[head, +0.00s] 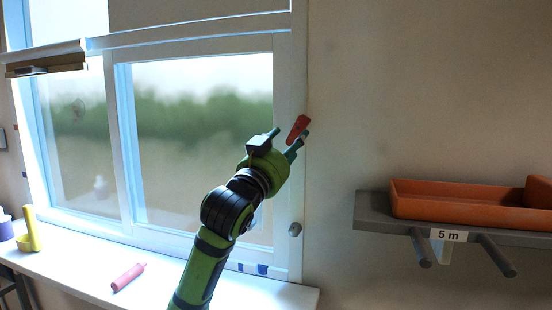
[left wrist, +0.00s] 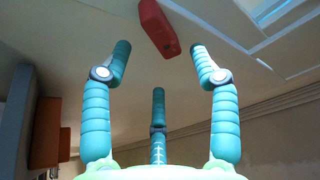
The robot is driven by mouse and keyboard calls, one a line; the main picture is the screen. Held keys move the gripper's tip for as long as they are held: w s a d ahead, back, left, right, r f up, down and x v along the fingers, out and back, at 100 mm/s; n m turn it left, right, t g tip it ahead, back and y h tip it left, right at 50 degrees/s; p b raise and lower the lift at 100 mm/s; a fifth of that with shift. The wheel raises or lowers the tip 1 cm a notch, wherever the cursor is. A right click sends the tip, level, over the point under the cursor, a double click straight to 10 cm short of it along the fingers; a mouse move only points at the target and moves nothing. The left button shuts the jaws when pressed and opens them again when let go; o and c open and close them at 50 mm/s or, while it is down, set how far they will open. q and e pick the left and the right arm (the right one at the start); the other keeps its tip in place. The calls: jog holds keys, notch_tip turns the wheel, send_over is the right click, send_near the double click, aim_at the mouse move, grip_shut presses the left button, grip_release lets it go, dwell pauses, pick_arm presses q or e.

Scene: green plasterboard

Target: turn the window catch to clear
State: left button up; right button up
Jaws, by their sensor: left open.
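The red window catch (head: 298,129) is a short handle on the right upright of the white window frame (head: 290,75). In the head view it leans, with its upper end to the right. My left gripper (head: 290,139) is open in front of it, with its green fingers around its lower end in the picture. In the left wrist view the catch (left wrist: 158,28) lies beyond the fingertips, between the two front fingers and nearer the right one. No finger clearly touches it there. The catch's mount is hidden. My right gripper is not in view.
A grey shelf (head: 375,211) labelled 5 m bears an orange tray (head: 440,203) at right, with pegs below. A grey knob (head: 295,229) sits low on the frame. The white sill (head: 75,262) bears a pink bottle-shaped object (head: 128,277) and a yellow object (head: 30,230).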

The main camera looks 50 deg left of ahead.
pick_arm(q)
jog(key=v, duration=0.7)
